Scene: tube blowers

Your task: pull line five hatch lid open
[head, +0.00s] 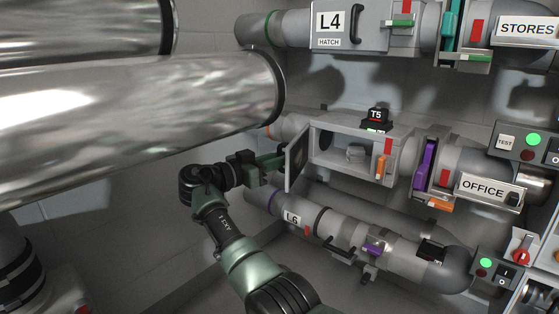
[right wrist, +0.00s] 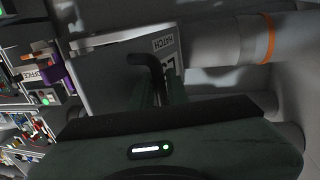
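The line five hatch (head: 345,150) sits under the T5 box in the head view. Its lid (head: 297,160) stands swung out at the left side, and the opening shows a small grey object (head: 356,154) inside. My right gripper (head: 272,160) is at the lid's outer face. In the right wrist view, the lid (right wrist: 110,75) bears a HATCH label and a black handle (right wrist: 156,66). The gripper fingers (right wrist: 160,92) lie on both sides of the handle and appear shut on it; the exact contact is partly hidden. My left gripper is not in view.
Large shiny pipes (head: 130,120) fill the upper left. The L4 pipe hatch (head: 350,25) is above, and the L6 pipe (head: 340,225) runs just below. A purple gate (head: 425,164) and OFFICE box (head: 487,187) stand to the right. Some free space lies left of the lid.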

